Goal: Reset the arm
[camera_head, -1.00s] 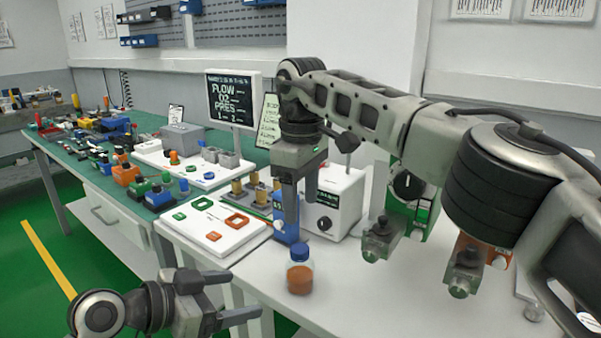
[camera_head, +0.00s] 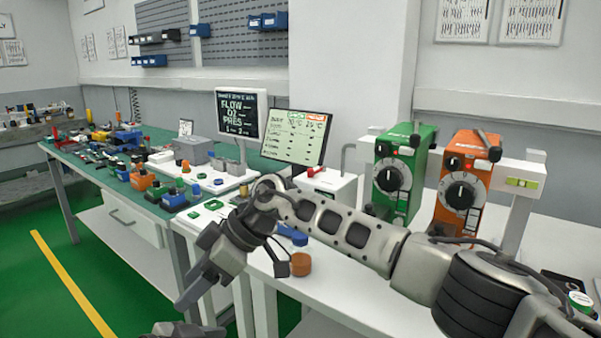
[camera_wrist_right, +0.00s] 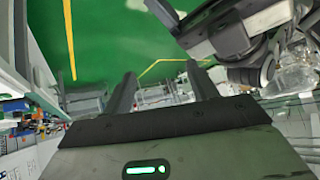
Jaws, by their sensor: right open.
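My right arm reaches across the head view from the right. Its gripper (camera_head: 195,298) hangs past the front-left edge of the white table and points down. In the right wrist view the two fingers (camera_wrist_right: 162,90) are spread apart with nothing between them, over the green floor. Only a small dark part of my left arm (camera_head: 178,328) shows at the bottom of the head view, and its fingers are not visible there. A part of my left arm also shows at the upper right of the wrist view (camera_wrist_right: 225,40).
Green (camera_head: 399,178) and orange (camera_head: 463,185) vaporizer units stand at the back. A monitor (camera_head: 242,116) and a lit screen (camera_head: 296,137) are behind the arm. Green floor is clear at left.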

